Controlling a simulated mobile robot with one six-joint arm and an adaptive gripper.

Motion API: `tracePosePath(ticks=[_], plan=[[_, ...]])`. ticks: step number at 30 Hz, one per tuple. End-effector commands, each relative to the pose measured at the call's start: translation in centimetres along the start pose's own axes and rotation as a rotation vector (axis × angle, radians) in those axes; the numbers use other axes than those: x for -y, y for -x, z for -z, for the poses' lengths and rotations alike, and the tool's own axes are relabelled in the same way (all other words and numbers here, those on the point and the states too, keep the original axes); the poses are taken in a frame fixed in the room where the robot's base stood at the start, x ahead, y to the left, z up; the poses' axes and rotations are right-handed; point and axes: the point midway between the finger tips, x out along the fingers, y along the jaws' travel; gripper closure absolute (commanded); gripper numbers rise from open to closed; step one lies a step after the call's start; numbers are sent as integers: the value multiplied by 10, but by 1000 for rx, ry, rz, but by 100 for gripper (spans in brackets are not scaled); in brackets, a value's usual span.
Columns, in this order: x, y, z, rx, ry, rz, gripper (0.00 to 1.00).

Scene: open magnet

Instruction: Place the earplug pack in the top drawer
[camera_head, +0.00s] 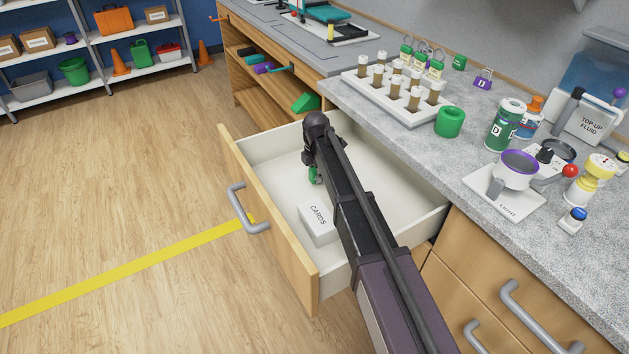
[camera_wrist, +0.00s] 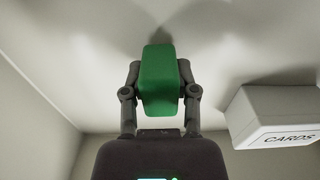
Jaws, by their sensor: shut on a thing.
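The top drawer (camera_head: 266,217) is pulled open, with a pale wooden front and a white inside. My gripper (camera_head: 315,172) reaches down into it and is shut on a small green pack, the earplug pack (camera_wrist: 159,80). In the wrist view the pack sits between both fingers, with the white drawer floor behind it. In the head view only a sliver of green (camera_head: 314,177) shows below the gripper. I cannot tell if the pack touches the floor. My arm hides part of the drawer.
A white box marked CARDS (camera_head: 319,222) lies in the drawer beside my gripper, and also shows in the wrist view (camera_wrist: 274,117). The grey counter (camera_head: 470,150) runs along the right with a vial rack (camera_head: 397,105). The drawer's far end looks clear.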

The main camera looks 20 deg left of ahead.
Motion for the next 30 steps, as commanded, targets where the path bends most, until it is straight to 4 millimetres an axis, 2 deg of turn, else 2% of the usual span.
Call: tracePosePath(ticks=[3, 20, 21, 24, 30], plan=[[0, -10, 0, 0, 0, 0, 91], [0, -14, 0, 0, 0, 0, 91], [0, -14, 0, 0, 0, 0, 59], [0, -13, 0, 0, 0, 0, 29], [0, -13, 0, 0, 0, 0, 27]])
